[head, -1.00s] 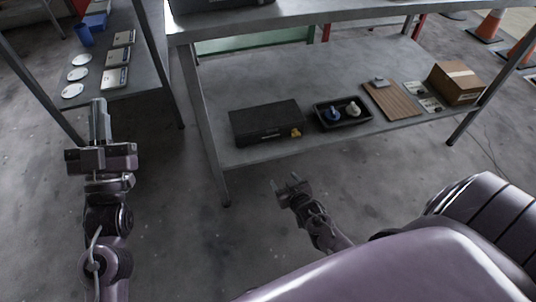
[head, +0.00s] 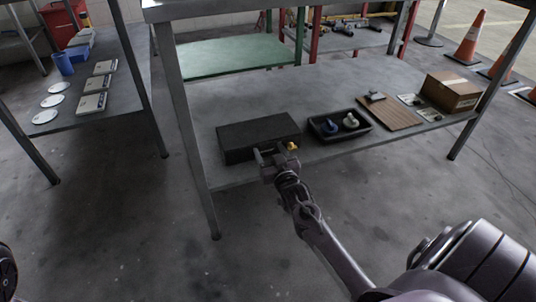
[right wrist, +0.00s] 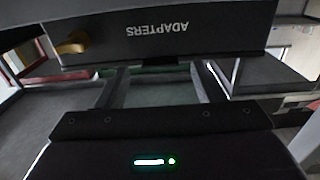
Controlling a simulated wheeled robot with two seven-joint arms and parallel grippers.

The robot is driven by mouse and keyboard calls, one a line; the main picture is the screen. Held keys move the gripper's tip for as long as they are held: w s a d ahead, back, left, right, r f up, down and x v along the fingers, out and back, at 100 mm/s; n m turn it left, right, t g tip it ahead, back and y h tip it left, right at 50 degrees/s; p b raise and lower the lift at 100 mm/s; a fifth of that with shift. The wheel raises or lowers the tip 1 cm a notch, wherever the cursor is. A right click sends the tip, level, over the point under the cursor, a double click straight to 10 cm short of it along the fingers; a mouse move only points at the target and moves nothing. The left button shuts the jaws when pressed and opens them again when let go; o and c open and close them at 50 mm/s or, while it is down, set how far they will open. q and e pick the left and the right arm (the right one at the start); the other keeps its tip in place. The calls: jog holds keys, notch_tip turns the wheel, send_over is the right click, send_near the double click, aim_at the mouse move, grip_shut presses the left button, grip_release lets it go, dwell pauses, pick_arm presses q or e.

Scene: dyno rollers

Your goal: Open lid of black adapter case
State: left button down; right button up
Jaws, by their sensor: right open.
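The black adapter case (head: 258,132) lies on the lower shelf of the grey table, its lid shut. In the right wrist view its front (right wrist: 165,32) carries the word ADAPTERS, upside down. A yellow tag or latch (head: 293,146) is at the front right of the case; it also shows in the right wrist view (right wrist: 72,45). My right gripper (head: 272,153) is open and empty, just in front of the case's front face. I cannot tell whether its fingertips touch the case. My left gripper is out of view.
A black tray (head: 340,126) with small items stands right of the case, then a wooden board (head: 388,112) and a cardboard box (head: 452,92). The shelf edge and table leg (head: 205,190) are close. The table top overhangs the shelf.

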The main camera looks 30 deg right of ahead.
jog(key=shift+x, duration=0.9)
grip_shut()
